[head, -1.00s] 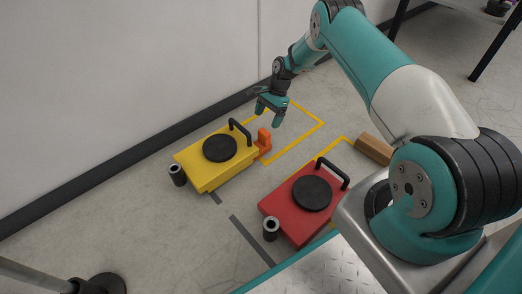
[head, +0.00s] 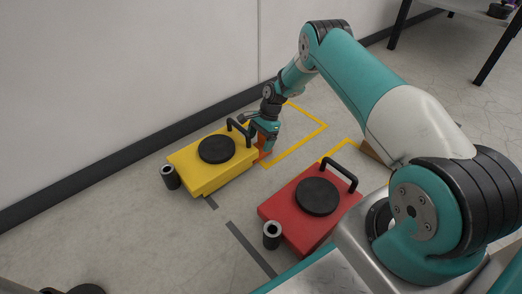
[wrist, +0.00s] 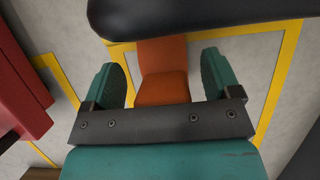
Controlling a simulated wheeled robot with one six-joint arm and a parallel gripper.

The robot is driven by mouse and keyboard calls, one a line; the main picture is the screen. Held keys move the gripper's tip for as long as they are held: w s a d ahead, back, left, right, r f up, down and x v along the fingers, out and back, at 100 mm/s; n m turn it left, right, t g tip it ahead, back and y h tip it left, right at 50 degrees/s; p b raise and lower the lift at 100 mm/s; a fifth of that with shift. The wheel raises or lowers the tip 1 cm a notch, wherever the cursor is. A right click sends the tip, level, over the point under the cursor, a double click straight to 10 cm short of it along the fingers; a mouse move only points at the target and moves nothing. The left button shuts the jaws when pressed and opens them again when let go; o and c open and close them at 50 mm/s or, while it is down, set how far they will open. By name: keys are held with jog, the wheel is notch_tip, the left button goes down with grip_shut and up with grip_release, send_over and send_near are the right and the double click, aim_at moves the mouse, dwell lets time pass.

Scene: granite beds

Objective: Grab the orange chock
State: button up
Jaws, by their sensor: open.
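The orange chock (head: 262,153) stands on the floor against the right end of the yellow cart (head: 212,170), mostly hidden behind my gripper in the head view. My gripper (head: 266,143) is lowered at the chock, pointing down. In the wrist view the orange chock (wrist: 163,80) shows between the two open teal fingers of my gripper (wrist: 162,80). A gap shows on each side of it, so the fingers look apart from it.
The red cart (head: 305,205) with its black handle stands to the right. Yellow floor outlines (head: 300,140) mark bare floor beyond the yellow cart. A wooden block (head: 372,152) shows partly behind my arm. The wall and its dark skirting (head: 120,160) run along the left.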

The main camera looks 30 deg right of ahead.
jog(key=shift+r, duration=0.1)
jog(key=c, duration=1.2)
jog(key=shift+r, duration=0.15)
